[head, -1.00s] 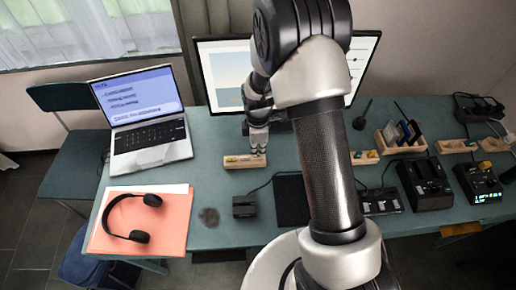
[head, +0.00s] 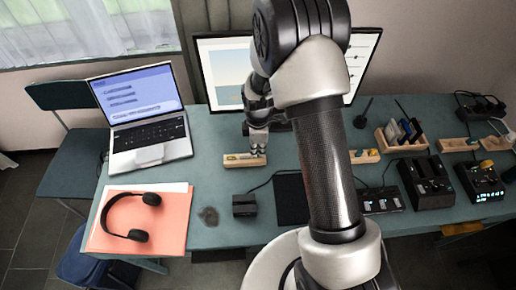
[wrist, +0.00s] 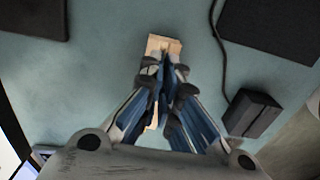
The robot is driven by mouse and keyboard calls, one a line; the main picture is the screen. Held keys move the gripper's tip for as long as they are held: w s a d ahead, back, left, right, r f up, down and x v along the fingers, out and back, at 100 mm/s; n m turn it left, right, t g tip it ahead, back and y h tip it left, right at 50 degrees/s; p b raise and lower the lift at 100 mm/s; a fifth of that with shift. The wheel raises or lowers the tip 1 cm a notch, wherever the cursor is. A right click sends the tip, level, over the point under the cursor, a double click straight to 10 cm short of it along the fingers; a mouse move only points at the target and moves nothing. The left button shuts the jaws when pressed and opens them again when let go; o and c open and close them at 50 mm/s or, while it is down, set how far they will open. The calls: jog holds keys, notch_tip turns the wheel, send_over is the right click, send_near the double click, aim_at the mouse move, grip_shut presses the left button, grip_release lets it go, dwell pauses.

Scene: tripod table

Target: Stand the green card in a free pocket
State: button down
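My gripper (head: 258,146) points down over a small wooden tray (head: 245,163) in front of the monitor. In the wrist view my gripper (wrist: 166,72) has its fingertips close together above the pale wooden tray (wrist: 157,42). A narrow blue-grey strip shows between the fingers; I cannot tell whether it is a card or part of the fingers. Small yellowish and greenish bits show at the tray, but I cannot make out a green card for sure. A wooden rack (head: 414,147) at the right holds upright dark and blue cards; its free pockets are too small to tell.
A laptop (head: 148,125) and headphones (head: 140,236) on an orange folder (head: 172,217) are at the left. A monitor (head: 222,85) stands behind. A black box (head: 244,205), a dark pad (head: 291,199) and black devices (head: 425,180) lie nearer and right.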

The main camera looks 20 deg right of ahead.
jog(key=shift+f+b, duration=0.55)
jog(key=shift+f, duration=0.35)
jog(key=c, duration=1.7)
grip_release()
jog(key=shift+r, duration=0.15)
notch_tip(320, 180, up, 12)
jog(key=shift+f, duration=0.1)
